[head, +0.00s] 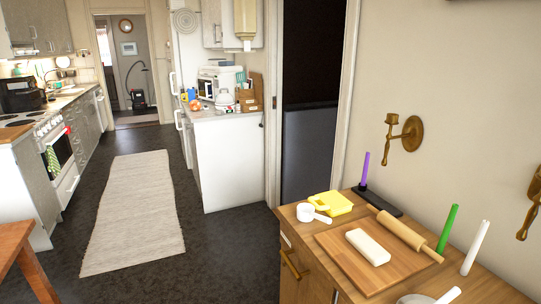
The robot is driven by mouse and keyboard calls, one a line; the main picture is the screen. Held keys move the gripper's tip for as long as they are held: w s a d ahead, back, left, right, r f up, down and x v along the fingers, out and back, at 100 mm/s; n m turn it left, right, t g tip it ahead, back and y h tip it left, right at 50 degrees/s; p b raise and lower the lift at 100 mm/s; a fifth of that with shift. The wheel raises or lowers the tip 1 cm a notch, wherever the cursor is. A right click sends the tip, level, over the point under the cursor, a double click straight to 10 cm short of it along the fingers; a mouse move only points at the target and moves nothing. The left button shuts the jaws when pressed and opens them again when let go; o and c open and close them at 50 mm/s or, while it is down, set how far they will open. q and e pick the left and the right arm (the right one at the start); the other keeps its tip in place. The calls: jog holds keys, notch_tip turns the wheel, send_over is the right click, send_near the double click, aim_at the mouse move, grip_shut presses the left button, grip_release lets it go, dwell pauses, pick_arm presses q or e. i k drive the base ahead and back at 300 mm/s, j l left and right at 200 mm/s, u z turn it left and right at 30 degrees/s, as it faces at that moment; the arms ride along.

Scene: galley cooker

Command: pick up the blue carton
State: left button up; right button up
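I cannot make out a blue carton for certain. A small blue item (184,97) shows at the left end of the far white counter, among small coloured things, too small to identify. Neither of my grippers is in view.
A runner rug (135,215) lies on the open floor.

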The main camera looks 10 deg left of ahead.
aim_at(191, 94)
jog(key=i+j+u, duration=0.7)
jog(key=i, duration=0.35)
jog(key=i+u, duration=0.3)
jog(key=i, duration=1.55)
jog(key=i+u, duration=0.15)
jog(key=i, duration=1.15)
jog(key=i+u, duration=0.2)
jog(key=i, duration=0.7)
jog(key=i+u, duration=0.2)
jog(key=i, duration=0.7)
